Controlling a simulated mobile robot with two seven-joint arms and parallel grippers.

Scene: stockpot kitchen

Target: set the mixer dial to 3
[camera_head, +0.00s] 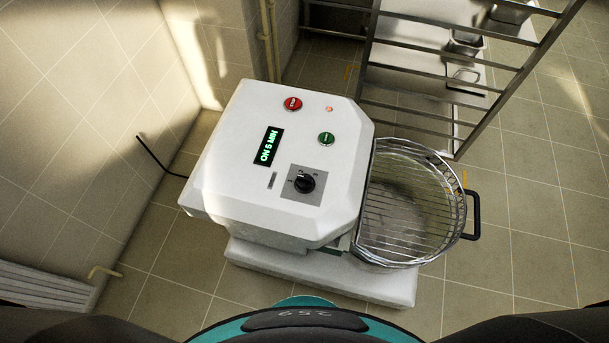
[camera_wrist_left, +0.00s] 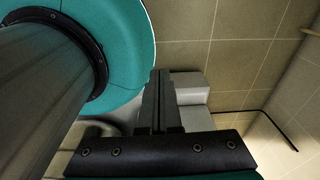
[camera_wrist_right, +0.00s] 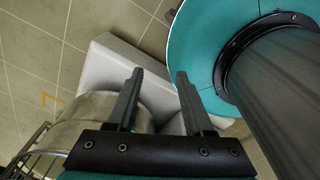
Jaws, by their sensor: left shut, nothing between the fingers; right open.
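The white mixer (camera_head: 240,185) stands in the middle of the head view. Its black dial (camera_head: 304,182) sits on a grey square plate on the top panel; the numbers around it are too small to read. A red button (camera_head: 292,104) and a green button (camera_head: 326,139) are above the dial. My left gripper (camera_wrist_left: 160,75) is shut and empty, near my own body. My right gripper (camera_wrist_right: 158,75) is open and empty, with part of the mixer below it. Neither gripper shows in the head view.
A round steel bowl with a wire guard (camera_head: 412,200) and black handle juts from the mixer's right side. A metal rack (camera_head: 450,50) stands behind at the right. A tiled wall (camera_head: 90,120) is at the left. Floor is free at the right.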

